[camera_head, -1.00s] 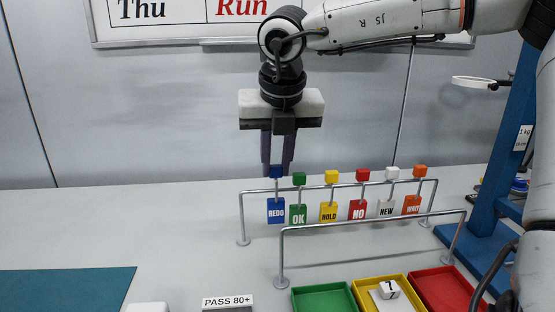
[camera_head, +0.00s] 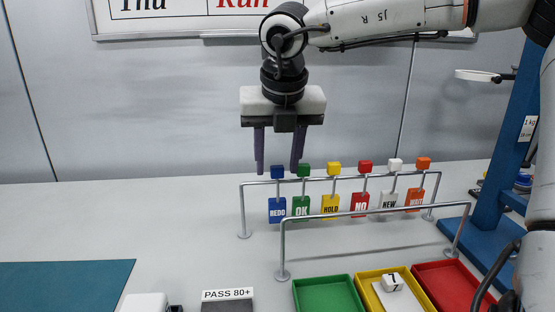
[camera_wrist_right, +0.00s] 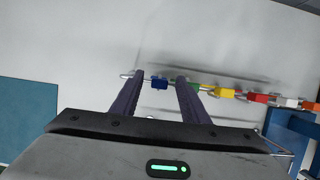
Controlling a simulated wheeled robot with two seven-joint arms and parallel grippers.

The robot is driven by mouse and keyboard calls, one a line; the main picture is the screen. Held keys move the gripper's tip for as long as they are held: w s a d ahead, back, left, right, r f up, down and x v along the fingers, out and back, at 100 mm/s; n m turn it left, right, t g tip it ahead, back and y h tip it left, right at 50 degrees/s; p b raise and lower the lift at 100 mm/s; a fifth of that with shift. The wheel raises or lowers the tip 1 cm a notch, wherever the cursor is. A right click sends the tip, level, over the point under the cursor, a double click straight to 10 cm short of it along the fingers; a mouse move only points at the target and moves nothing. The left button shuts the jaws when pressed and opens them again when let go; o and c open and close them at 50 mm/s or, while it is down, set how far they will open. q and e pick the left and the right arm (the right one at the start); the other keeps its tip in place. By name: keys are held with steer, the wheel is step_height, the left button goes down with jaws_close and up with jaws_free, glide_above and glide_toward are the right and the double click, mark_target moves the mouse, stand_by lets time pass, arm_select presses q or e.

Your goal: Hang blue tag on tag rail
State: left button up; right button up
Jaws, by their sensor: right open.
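The blue tag (camera_head: 277,210) reads REDO and hangs at the left end of the back tag rail (camera_head: 390,176), with its blue cube knob (camera_head: 277,172) above the bar. My right gripper (camera_head: 278,170) is open and empty, its fingers pointing down on either side of the blue knob with gaps. In the right wrist view the blue knob (camera_wrist_right: 159,83) shows between the two spread fingers (camera_wrist_right: 159,80). A second, front rail (camera_head: 375,216) stands nearer and has no tags on it. My left gripper is not in view.
Green OK (camera_head: 301,207), yellow HOLD, red NO, white NEW and orange WAIT tags hang to the right on the back rail. Green (camera_head: 328,295), yellow and red trays lie in front. A blue post (camera_head: 508,150) stands at right. The table's left side is mostly clear.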

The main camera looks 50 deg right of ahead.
steer(key=v, duration=1)
steer(key=shift+r, duration=0.1)
